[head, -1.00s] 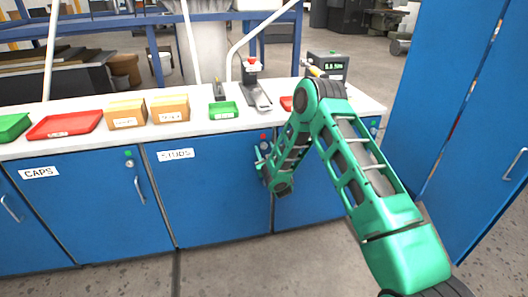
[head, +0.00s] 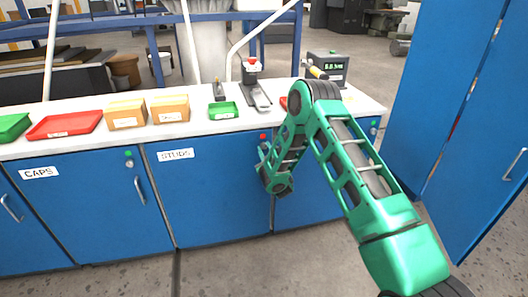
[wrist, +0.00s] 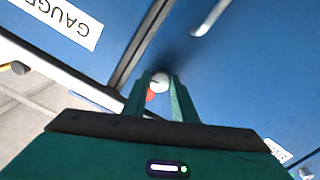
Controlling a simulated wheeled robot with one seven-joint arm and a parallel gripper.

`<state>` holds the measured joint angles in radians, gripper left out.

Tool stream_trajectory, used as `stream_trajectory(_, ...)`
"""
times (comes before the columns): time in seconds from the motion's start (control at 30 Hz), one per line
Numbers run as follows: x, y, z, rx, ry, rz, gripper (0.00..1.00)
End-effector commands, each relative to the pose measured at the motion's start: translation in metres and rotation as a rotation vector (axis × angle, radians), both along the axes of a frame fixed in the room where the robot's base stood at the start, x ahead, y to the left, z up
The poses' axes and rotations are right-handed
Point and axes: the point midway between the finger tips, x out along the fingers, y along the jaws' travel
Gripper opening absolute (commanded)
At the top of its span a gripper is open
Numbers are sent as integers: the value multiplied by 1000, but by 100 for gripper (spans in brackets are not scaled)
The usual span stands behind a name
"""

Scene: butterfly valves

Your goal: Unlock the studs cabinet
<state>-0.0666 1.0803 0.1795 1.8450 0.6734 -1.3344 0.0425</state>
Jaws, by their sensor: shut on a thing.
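The studs cabinet (head: 210,200) is a blue door under the white counter, with a white STUDS label (head: 175,154) at its upper left. A red light (head: 263,137) shows at its upper right corner. My gripper (wrist: 160,80) is at that corner, just below the light, its fingers closed around a small round silver lock knob (wrist: 160,79). The red light also shows between the fingers in the wrist view (wrist: 150,96). In the head view my wrist hides most of the gripper, the lock and the door's handle side. The door is closed.
The caps cabinet (head: 85,215) on the left has a green light (head: 128,153). The counter (head: 200,128) holds red and green trays, cardboard boxes and a small press. A tall blue cabinet (head: 460,130) stands at the right. The floor in front is clear.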

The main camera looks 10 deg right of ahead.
Motion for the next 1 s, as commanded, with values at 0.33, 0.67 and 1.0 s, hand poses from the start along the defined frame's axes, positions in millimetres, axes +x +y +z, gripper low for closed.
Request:
stream_trajectory(0.33,0,2,-1,-326,1,3,3)
stream_trajectory(0.67,0,2,-1,-639,0,4,3)
stream_trajectory(1.0,0,4,-1,-959,-2,6,3)
